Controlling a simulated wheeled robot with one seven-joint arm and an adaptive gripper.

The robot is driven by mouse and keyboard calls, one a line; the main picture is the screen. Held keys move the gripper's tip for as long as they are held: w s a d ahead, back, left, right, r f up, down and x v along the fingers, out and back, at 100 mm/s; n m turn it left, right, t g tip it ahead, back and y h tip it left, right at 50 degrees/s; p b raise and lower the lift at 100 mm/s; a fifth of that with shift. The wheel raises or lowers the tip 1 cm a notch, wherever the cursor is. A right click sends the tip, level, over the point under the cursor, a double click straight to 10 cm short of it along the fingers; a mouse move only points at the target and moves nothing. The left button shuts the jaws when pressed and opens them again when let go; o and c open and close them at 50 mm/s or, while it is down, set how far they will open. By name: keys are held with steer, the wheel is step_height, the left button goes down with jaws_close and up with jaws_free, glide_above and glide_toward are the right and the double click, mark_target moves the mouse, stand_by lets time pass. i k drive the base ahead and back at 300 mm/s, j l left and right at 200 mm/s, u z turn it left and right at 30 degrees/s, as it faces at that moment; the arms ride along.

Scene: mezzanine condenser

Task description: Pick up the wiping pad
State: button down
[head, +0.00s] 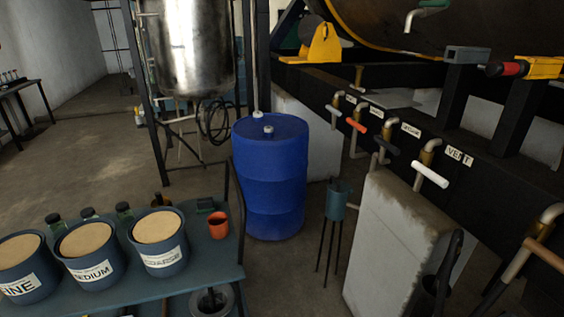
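A small dark green block (206,205), which may be the wiping pad, lies on the blue-grey table (222,258) near its back right corner. It is too small and dark to identify surely. It is just behind an orange-red cup (218,225), which stands apart from the labelled tubs. My gripper is not seen in the head view.
Tubs of pale powder, one marked MEDIUM (87,250), line the table's left, with dark bottles (124,211) behind. A blue drum (270,175) stands beyond the table. Labelled valves (428,155) and a concrete block (405,240) are at right. Floor shows between.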

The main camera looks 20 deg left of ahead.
mark_target(203, 206)
steer(key=u, duration=1.5)
steer(key=z, duration=2.1)
steer(key=u, duration=2.1)
steer(key=i+j, duration=0.1)
steer(key=i, duration=0.55)
steer(key=i+j, duration=0.1)
steer(key=i, duration=0.5)
steer(key=i+z, duration=0.1)
steer(key=i, duration=0.55)
steer(key=j, duration=0.1)
